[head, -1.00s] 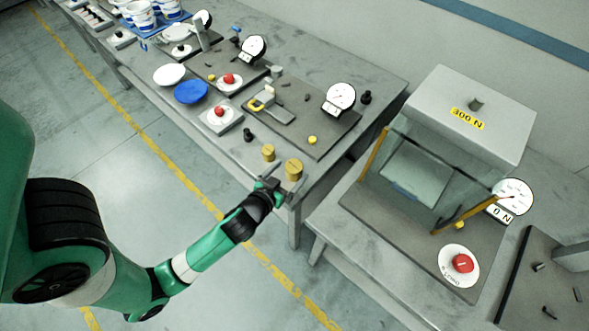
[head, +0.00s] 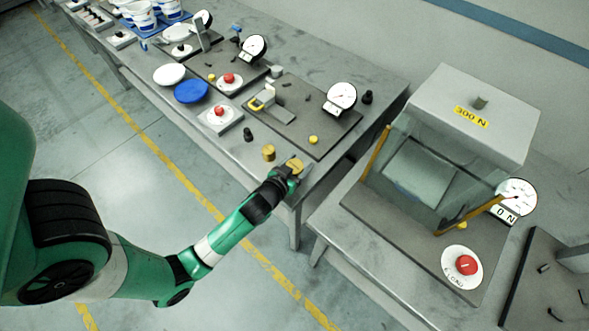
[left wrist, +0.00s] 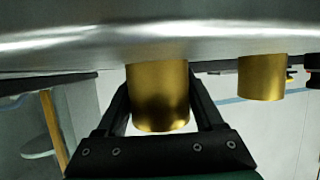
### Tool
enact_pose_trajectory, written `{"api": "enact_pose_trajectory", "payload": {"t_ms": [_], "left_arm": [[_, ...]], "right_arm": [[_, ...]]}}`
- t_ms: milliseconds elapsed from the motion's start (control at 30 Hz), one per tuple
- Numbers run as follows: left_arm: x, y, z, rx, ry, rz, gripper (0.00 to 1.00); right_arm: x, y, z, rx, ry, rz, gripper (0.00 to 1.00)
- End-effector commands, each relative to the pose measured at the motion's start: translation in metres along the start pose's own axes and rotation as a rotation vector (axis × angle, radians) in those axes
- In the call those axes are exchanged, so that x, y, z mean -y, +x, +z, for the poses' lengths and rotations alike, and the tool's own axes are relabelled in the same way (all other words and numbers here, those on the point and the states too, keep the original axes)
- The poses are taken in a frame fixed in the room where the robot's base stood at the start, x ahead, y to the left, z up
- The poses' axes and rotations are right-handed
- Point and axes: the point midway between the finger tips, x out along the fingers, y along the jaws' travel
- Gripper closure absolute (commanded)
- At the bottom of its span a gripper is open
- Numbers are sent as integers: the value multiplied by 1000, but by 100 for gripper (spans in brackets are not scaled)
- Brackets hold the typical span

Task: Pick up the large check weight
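The large check weight (head: 295,165) is a brass cylinder standing near the table's front corner, partly hidden by my gripper in the head view. In the left wrist view the large weight (left wrist: 158,95) appears upside down between the two dark fingers. My left gripper (head: 289,170) reaches it from the front edge. Its fingers (left wrist: 160,100) are apart, one on each side of the weight, with slim gaps towards their bases. Contact at the tips is hard to tell. The smaller brass weight (head: 268,153) stands to the left and also shows in the left wrist view (left wrist: 262,78). My right gripper is out of view.
A small black knob-like piece (head: 248,134) stands beyond the smaller weight. A dark plate (head: 325,135) with a dial gauge (head: 342,96) lies behind the weights. A glass-sided press (head: 440,165) marked 300 N stands on the separate bench at right.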

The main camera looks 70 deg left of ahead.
Motion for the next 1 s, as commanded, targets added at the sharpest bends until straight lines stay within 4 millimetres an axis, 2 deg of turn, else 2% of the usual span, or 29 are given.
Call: {"api": "enact_pose_trajectory", "payload": {"t_ms": [33, 367, 833, 1000], "left_arm": [[0, 0, 0, 0, 0, 0, 41], [0, 0, 0, 0, 0, 0, 100], [0, -1, -4, -8, -1, 2, 100], [-1, -5, -14, -9, -2, 2, 100]], "right_arm": [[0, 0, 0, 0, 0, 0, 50], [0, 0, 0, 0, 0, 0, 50], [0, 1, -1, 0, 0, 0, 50], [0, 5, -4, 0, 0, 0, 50]]}}
